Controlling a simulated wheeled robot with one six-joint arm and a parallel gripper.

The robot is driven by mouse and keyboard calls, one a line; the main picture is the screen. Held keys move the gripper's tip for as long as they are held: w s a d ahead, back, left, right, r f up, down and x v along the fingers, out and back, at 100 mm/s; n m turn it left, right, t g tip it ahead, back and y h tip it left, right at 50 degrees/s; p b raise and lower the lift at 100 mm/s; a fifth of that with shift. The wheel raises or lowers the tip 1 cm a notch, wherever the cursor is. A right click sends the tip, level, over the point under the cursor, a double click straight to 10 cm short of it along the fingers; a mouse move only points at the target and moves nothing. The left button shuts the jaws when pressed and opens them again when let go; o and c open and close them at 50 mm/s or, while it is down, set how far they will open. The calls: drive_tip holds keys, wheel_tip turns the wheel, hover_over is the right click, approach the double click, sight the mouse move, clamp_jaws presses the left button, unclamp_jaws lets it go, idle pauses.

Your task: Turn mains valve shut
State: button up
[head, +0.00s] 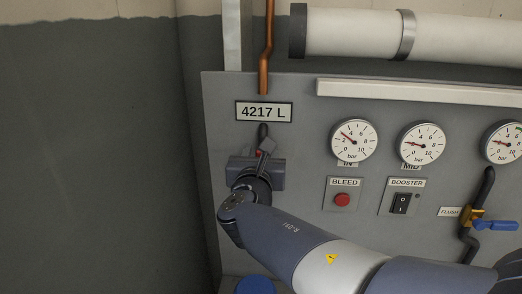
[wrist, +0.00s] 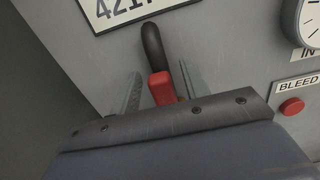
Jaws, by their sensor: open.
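A red valve handle (wrist: 161,88) sits on a dark curved pipe (wrist: 153,42) below the 4217 L plate. No label for it shows, so I cannot confirm that it is the mains valve. In the head view only a small red bit (head: 258,153) of it shows behind my gripper (head: 266,147). In the wrist view my gripper (wrist: 160,88) is open, with one finger on each side of the red handle. I cannot tell whether either finger touches it. The handle's lower end is hidden by my gripper body.
The grey panel carries gauges (head: 353,142), a red BLEED button (head: 342,200), a BOOSTER switch (head: 402,203) and a blue-handled FLUSH valve (head: 495,225) at right. A copper pipe (head: 266,50) runs above. A blue round thing (head: 255,286) shows at the bottom. Bare wall lies left.

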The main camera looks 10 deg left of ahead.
drive_tip(key=shift+w, duration=0.25)
drive_tip(key=shift+c, duration=0.2)
clamp_jaws()
idle(0.3)
